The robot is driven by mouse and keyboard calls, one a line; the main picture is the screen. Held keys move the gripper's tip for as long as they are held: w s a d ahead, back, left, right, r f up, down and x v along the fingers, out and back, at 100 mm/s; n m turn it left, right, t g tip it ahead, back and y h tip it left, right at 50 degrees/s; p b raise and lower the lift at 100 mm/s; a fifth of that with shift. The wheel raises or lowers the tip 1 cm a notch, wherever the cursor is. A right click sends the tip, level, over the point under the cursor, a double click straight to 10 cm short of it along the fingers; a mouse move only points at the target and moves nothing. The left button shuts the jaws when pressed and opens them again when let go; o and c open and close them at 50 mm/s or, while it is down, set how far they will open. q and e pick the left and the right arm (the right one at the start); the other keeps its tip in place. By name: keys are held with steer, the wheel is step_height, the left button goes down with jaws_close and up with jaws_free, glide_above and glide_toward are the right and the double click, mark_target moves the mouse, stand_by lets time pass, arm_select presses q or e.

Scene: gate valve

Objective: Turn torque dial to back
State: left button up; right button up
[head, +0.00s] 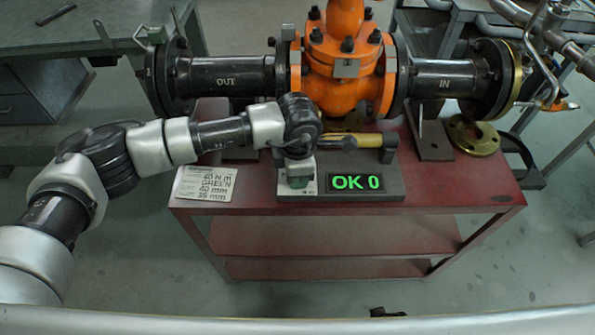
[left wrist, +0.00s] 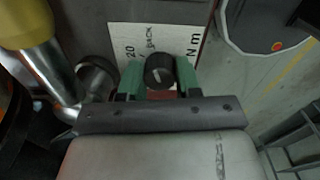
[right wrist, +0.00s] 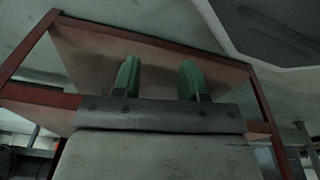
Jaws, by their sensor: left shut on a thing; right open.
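The torque dial is a dark round knob (left wrist: 159,70) with a pale slanted mark on its face. It sits on a white scale plate (left wrist: 150,38) marked "20", "back" and "N m"; "back" is printed just above the knob. My left gripper (left wrist: 159,80) has its green fingers on both sides of the knob, shut on it. In the head view my left gripper (head: 298,178) is over the grey block's left end and hides the dial. My right gripper (right wrist: 158,80) is open and empty, its green fingers apart, facing the red cart.
A display (head: 357,182) on the grey block (head: 340,196) reads "OK 0" in green. A yellow-handled tool (head: 338,143) lies behind it. A paper note (head: 205,184) lies left on the red cart (head: 450,190). The orange valve (head: 343,60) and black pipes stand behind.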

arm_select(q)
steer(key=o, duration=0.9)
steer(key=shift+r, duration=0.55)
step_height(320, 180, up, 9)
steer(key=shift+f, duration=0.1)
steer(key=shift+s+r, duration=0.1)
steer(key=shift+r, duration=0.35)
arm_select(e)
steer(key=shift+s+d+f, duration=0.1)
steer(key=shift+s+f, duration=0.2)
steer(key=shift+f, duration=0.3)
steer(key=shift+s, duration=0.25)
